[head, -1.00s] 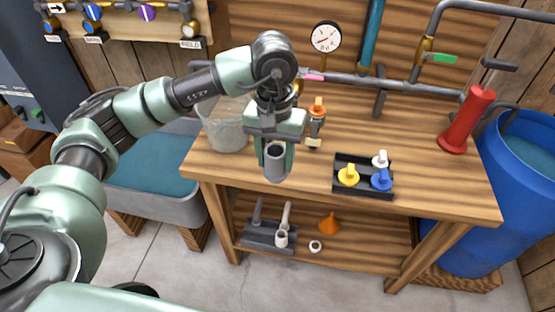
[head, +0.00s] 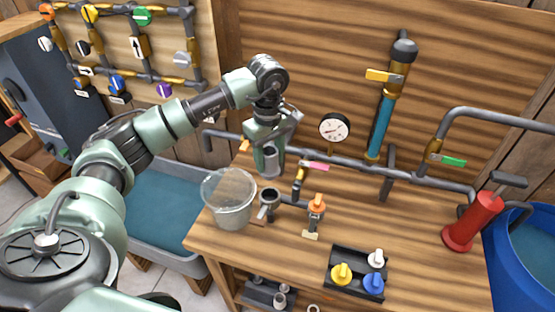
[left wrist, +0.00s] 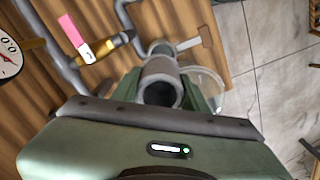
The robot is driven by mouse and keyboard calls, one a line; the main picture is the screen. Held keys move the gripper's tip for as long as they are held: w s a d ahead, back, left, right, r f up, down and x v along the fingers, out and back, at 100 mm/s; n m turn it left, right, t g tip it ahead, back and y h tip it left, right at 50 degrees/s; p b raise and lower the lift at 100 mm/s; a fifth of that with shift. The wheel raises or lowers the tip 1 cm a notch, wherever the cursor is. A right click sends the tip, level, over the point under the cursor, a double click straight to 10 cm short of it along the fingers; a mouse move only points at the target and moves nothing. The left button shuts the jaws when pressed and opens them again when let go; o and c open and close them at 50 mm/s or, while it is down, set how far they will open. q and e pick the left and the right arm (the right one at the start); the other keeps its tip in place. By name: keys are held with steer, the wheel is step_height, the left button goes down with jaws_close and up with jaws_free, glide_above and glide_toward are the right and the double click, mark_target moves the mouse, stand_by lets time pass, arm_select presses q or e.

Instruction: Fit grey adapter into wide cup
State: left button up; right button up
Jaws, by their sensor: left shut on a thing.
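My left gripper (head: 270,168) is shut on the grey adapter (head: 271,158), a short hollow grey cylinder. It holds the adapter roughly upright above the back left of the bench. A dark open-topped round cup (head: 269,196), apparently the wide cup, stands on the bench just below the adapter in the head view. In the left wrist view the adapter (left wrist: 160,78) shows its open end between the green fingers, and the cup's grey rim (left wrist: 161,47) shows partly behind it. The adapter looks apart from the cup; the exact gap is unclear. My right gripper is not in view.
A clear bucket (head: 230,208) stands close left of the cup. An orange-handled valve (head: 316,207) and a pink-handled valve (head: 303,175) are close on the right. A pipe (head: 340,160) runs behind. A black tray of coloured plugs (head: 342,258) lies at front right.

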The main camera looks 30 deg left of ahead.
mark_target(269, 174)
arm_select(q)
steer(key=shift+s+f, duration=0.25)
steer(key=shift+s, duration=0.2)
steer(key=f, duration=0.1)
steer(key=f+b, duration=0.2)
steer(key=shift+w+f, duration=0.25)
steer(key=shift+s+f+b, duration=0.1)
steer(key=shift+f+b, duration=0.5)
steer(key=shift+f, duration=0.15)
steer(key=shift+f+b, duration=0.6)
steer(key=shift+f, duration=0.05)
steer(key=shift+d+b, duration=0.1)
steer(key=shift+b, duration=0.25)
steer(key=shift+f+b, duration=1.35)
steer(key=shift+b, duration=0.15)
stand_by(1.0)
steer(key=o, duration=1.5)
